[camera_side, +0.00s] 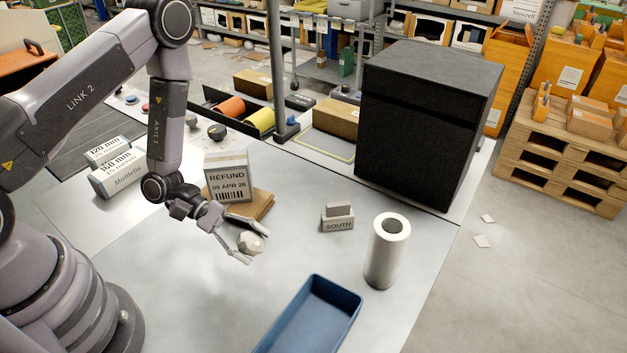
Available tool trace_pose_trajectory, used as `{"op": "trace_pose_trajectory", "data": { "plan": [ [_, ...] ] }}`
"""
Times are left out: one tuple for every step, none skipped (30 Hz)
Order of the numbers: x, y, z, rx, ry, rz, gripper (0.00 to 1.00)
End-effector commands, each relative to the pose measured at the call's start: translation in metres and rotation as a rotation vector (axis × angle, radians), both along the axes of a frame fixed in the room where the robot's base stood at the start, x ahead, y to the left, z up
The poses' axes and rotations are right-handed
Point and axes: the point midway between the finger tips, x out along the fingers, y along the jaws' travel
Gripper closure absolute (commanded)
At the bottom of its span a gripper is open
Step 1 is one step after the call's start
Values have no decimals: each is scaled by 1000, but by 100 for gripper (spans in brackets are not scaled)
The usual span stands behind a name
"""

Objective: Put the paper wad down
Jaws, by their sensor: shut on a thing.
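The paper wad (250,242) is a small, crumpled, off-white lump. My gripper (246,242) is shut on it, with one finger on its far side and one on its near side. The wad is near the middle of the grey table (190,290), just in front of a brown cardboard piece. I cannot tell whether the wad touches the table or hangs a little above it.
A box marked REFUND (228,178) stands close behind my gripper. A SOUTH block (337,219), a pale cylinder (387,250) and an empty blue tray (318,312) are to the right. A big black box (425,130) stands behind. Table left of the tray is clear.

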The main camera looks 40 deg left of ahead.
Motion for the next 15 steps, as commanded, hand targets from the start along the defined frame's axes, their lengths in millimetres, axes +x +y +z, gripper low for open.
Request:
{"op": "trace_pose_trajectory", "data": {
  "plan": [
    [-1, 0, -10, 0, 5, 1, 70],
    [-1, 0, -16, 0, 4, 1, 70],
    [-1, 0, -23, -1, 4, 0, 70],
    [-1, 0, -28, -1, 4, 0, 70],
    [-1, 0, -32, -1, 3, 1, 70],
    [-1, 0, -36, -1, 3, 1, 70],
    [0, 0, -39, -1, 2, 0, 70],
    [0, 0, -42, -1, 1, 0, 70],
    [-1, 0, -47, -1, 2, 0, 70],
    [-1, 0, -51, -1, 2, 0, 70],
    [-1, 0, -55, -1, 2, 0, 70],
    [-1, 0, -62, -1, 2, 0, 70],
    [0, 0, -66, -1, 2, 0, 70],
    [0, 0, -70, -1, 2, 0, 70],
    [0, 0, -74, -1, 2, 0, 70]
  ]
}}
